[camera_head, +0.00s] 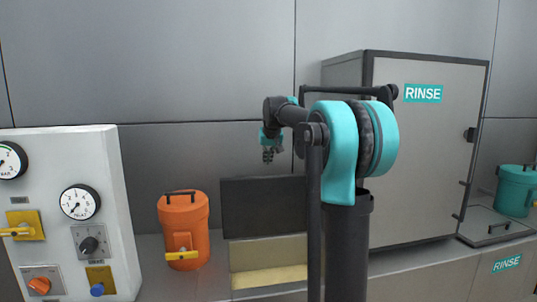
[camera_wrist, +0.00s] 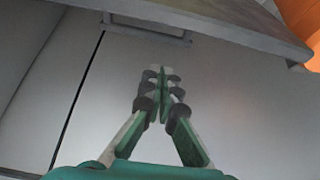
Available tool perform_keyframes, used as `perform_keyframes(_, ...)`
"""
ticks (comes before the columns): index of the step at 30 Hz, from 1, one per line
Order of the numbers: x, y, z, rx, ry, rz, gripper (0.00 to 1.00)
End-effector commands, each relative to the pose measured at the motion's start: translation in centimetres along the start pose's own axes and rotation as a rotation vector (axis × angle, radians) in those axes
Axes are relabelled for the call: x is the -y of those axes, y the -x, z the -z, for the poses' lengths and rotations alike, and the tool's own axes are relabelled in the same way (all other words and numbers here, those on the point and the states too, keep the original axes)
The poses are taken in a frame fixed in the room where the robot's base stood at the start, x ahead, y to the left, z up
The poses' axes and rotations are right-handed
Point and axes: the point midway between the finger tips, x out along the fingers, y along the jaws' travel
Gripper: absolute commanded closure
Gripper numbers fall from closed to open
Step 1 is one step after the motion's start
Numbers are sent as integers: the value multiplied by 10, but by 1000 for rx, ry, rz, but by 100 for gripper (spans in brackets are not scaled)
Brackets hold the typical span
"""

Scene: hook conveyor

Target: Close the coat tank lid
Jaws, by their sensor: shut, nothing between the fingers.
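A dark flat panel (camera_head: 262,205) stands upright behind a pale yellow open recess (camera_head: 268,262) in the counter; it looks like a raised tank lid, but I see no coat label. My gripper (camera_head: 268,153) is above the panel in the head view, pointing down. In the wrist view, my gripper (camera_wrist: 162,78) has its fingers together and empty. A dark slab edge (camera_wrist: 235,28) crosses the top of that view, with a grey bar handle (camera_wrist: 147,31) beside it. The fingertips appear apart from both. My arm hides the panel's right side in the head view.
An orange canister (camera_head: 184,228) with a yellow valve stands left of the panel; an orange body (camera_wrist: 302,18) shows top right in the wrist view. A gauge panel (camera_head: 70,230) is at the left. A large grey RINSE cabinet (camera_head: 425,165) stands right. A teal canister (camera_head: 514,192) is far right.

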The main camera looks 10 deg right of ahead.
Motion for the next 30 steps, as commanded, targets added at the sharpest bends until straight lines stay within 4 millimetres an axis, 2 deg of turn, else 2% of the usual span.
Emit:
perform_keyframes(3, 0, -21, 0, 0, 0, 0, 100)
perform_keyframes(6, 0, -34, -2, 0, 0, 0, 100)
perform_keyframes(15, 0, -21, -33, 0, 0, 0, 100)
perform_keyframes(30, 0, -19, -38, -1, 0, 0, 100)
